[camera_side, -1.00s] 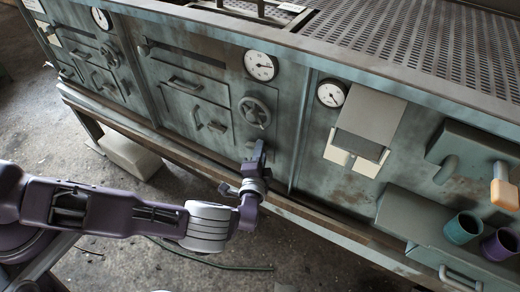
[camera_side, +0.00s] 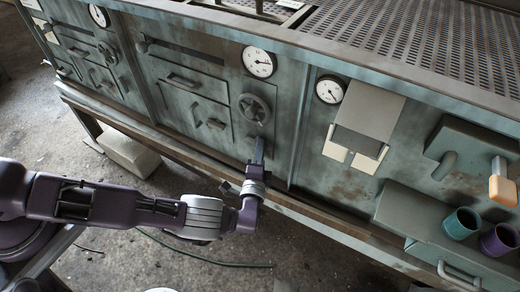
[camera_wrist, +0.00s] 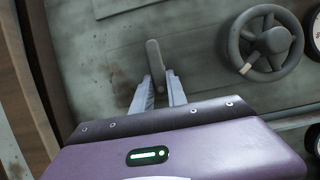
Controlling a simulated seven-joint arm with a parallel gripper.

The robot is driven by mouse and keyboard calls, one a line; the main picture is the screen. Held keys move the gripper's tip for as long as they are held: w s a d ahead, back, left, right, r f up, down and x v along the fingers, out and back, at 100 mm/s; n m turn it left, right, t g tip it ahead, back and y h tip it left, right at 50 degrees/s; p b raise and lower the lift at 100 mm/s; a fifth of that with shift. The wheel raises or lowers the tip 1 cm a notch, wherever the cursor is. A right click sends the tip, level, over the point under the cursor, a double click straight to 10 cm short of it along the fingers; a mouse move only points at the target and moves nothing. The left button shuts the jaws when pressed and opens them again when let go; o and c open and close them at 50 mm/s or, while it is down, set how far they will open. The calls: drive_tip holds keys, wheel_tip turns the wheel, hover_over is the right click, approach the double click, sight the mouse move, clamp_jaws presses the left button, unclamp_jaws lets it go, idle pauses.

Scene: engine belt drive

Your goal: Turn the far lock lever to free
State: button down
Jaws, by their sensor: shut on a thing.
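In the wrist view a short grey lever (camera_wrist: 154,58) with a rounded end stands between the two fingers of my gripper (camera_wrist: 162,86). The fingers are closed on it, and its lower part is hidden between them. In the side view my gripper (camera_side: 259,150) is at the lower part of the green-grey machine front, just below a spoked handwheel (camera_side: 254,109). The lever cannot be made out there, behind the fingers. The handwheel also shows in the wrist view (camera_wrist: 266,42), to the right of the lever and apart from my fingers.
A drawer front with handles (camera_side: 196,100) lies left of the handwheel, and a round gauge (camera_side: 259,62) above it. A hooded box (camera_side: 369,112) is on the right panel. Teal (camera_side: 461,223) and purple (camera_side: 501,241) cups stand far right. A ledge (camera_side: 180,150) runs below my gripper.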

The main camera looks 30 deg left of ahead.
drive_tip(key=shift+d, duration=0.1)
drive_tip(key=c, duration=1.3)
unclamp_jaws()
drive_tip(key=v, duration=0.7)
